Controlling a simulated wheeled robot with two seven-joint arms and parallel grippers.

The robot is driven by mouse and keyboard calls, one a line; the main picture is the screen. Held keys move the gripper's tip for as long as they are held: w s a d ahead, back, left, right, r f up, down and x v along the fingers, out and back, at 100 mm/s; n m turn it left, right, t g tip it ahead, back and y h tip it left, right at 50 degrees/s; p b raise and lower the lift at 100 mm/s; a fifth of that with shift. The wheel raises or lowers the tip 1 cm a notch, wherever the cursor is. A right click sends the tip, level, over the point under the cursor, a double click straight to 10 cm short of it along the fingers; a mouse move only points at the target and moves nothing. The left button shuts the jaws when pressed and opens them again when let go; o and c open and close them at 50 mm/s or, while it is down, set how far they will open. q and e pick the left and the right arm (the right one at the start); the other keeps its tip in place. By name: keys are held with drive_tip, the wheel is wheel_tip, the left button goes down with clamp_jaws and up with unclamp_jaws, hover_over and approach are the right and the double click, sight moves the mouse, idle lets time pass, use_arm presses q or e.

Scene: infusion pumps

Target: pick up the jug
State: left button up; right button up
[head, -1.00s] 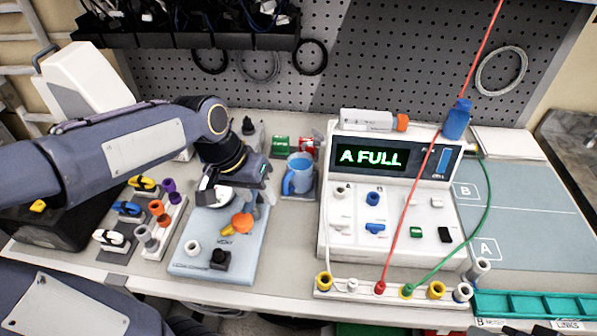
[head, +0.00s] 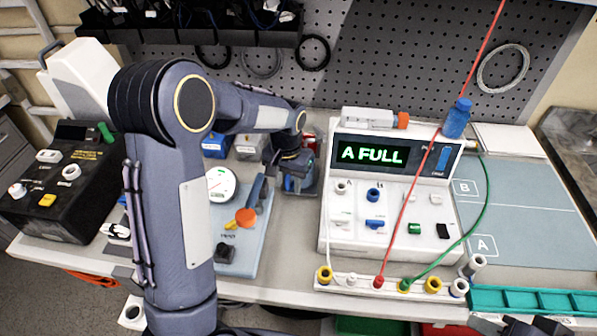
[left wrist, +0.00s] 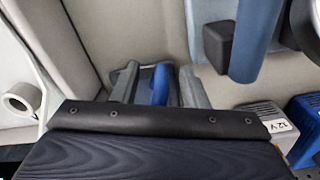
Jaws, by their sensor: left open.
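The blue jug was plain in the earlier head view, beside the pump console. It is now mostly hidden behind my left gripper (head: 296,182). In the left wrist view, a blue part of the jug (left wrist: 160,84) shows between the two grey fingers of my left gripper (left wrist: 158,90). The fingers are open, one on each side of it. I cannot tell whether either finger touches it. Dark shapes at the bottom right edge of the head view may be my right gripper (head: 537,326); its jaws cannot be made out.
The pump console (head: 388,190) showing "A FULL" stands close to the right of my left gripper. A pale blue board with a gauge (head: 221,184) and orange knob lies to its left. A red line (head: 424,160) and green line (head: 487,195) cross the right side.

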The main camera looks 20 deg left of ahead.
use_arm(q)
wheel_tip(320, 180, down, 2)
drive_tip(key=shift+f, duration=0.1)
clamp_jaws()
idle(0.4)
